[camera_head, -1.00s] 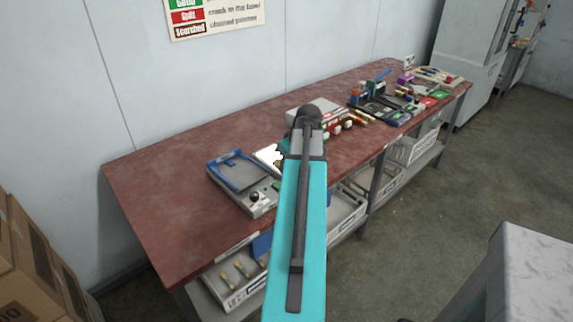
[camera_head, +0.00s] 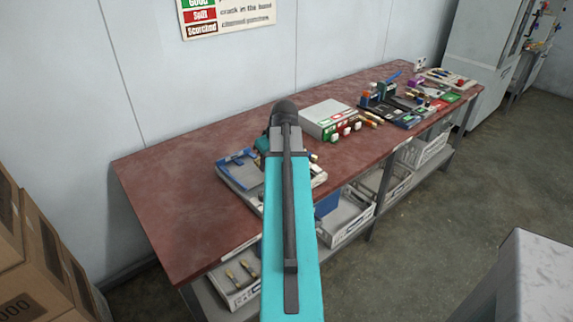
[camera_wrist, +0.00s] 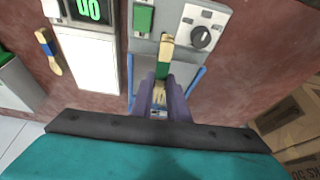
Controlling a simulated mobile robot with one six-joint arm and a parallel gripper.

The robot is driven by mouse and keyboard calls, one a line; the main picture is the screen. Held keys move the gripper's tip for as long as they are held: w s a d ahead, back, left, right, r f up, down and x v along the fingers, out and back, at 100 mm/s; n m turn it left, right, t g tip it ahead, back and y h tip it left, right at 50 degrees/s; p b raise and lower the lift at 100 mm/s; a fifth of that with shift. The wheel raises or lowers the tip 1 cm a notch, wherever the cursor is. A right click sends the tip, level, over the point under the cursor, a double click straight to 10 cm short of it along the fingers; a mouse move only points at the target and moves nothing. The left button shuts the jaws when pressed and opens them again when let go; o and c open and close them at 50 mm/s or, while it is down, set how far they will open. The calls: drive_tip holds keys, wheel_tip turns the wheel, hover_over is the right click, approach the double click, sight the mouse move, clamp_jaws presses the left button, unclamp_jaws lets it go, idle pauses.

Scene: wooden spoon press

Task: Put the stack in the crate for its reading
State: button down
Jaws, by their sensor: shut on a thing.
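In the wrist view, my gripper (camera_wrist: 160,98) has purple fingers shut on a wooden stack (camera_wrist: 164,60) with a green band. The stack is above a grey device with blue side rails (camera_wrist: 192,88); whether it touches the device is unclear. In the head view, my arm hides the gripper and stack.
The grey device (camera_head: 234,178) stands on the red-brown bench (camera_head: 170,215). In the wrist view, a green-digit display (camera_wrist: 88,10) and a blue-banded wooden piece (camera_wrist: 48,52) lie left. A wall sign (camera_head: 228,14) lists Good, Split and Scorched. Boxes (camera_head: 40,255) stand left.

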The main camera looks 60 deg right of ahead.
drive_tip(key=w+a+r+n, duration=0.1)
drive_tip(key=w+a+r, duration=0.1)
drive_tip(key=w+a, duration=0.8)
drive_tip(key=w+a+r+n, duration=0.1)
drive_tip(key=w+a+r, duration=0.2)
drive_tip(key=w+a, duration=0.75)
drive_tip(key=a+r, duration=0.2)
drive_tip(key=a, duration=1.3)
drive_tip(key=a+r+n+y, duration=0.1)
drive_tip(key=a+r, duration=0.1)
drive_tip(key=a, duration=1.4)
drive_tip(key=shift+a+r, duration=0.15)
drive_tip(key=shift+r, duration=0.05)
